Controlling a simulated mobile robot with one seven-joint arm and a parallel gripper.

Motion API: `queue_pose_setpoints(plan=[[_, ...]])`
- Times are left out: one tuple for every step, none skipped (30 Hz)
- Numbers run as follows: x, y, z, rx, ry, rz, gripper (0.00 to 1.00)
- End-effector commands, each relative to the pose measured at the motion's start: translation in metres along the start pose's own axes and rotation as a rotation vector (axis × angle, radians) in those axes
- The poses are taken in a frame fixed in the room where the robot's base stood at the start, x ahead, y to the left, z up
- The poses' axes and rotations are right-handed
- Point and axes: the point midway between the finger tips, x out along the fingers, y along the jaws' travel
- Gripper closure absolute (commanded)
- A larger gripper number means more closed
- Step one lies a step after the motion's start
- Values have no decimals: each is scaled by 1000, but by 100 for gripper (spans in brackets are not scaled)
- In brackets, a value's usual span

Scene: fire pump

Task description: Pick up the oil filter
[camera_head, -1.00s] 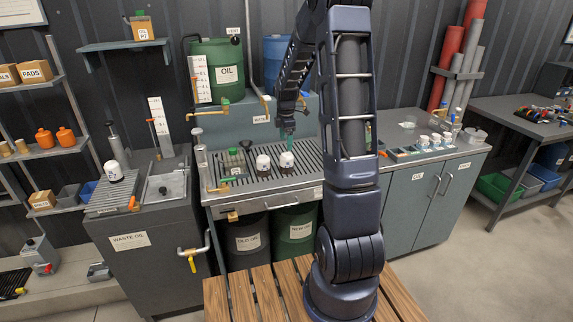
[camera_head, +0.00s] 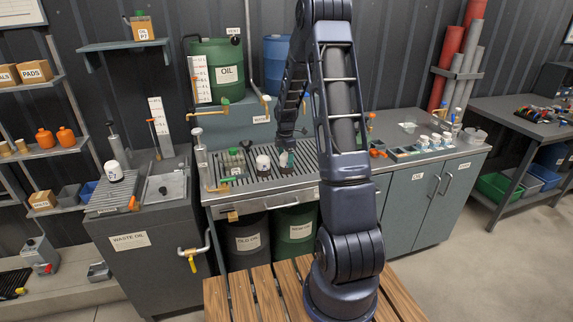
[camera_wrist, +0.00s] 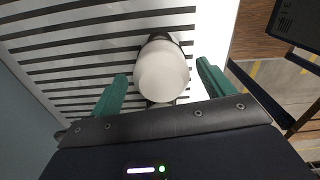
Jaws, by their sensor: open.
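A white oil filter (camera_head: 284,160) stands upright on the slatted drain grate, partly hidden by my gripper (camera_head: 288,150). In the wrist view, its pale rounded top (camera_wrist: 162,72) lies between the two green fingers of my gripper (camera_wrist: 161,78). The fingers are spread, with a gap on each side of it. A second white filter-like item (camera_head: 263,162) with a dark base stands just to the left on the same grate. Another white and black one (camera_head: 113,171) stands on the waste oil cabinet at the left.
The drain grate (camera_head: 240,185) also holds a green-capped bottle (camera_head: 233,163) at its left. A green oil drum (camera_head: 217,72) and a blue drum (camera_head: 276,60) stand behind. Small white-capped bottles (camera_head: 435,140) and trays stand on the right counter.

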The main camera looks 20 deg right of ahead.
Motion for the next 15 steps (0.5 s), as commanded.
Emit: queue_pose_setpoints(plan=[[7,-1,0,-1,0,-3,19],[11,-2,0,-1,1,-4,19],[16,-2,1,-1,1,-4,19],[21,-3,1,0,1,-3,19],[25,-3,2,1,1,-4,19],[31,-3,2,1,1,-5,19],[34,-3,2,1,1,-4,19],[37,-3,2,1,1,-3,19],[40,-2,2,0,0,-2,19],[42,-2,2,0,0,-2,19],[43,-2,2,0,0,-2,19],[43,-2,2,0,0,-2,19],[43,-2,2,0,0,-2,19],[43,-2,2,0,0,-1,19],[43,-2,2,0,0,-1,19]])
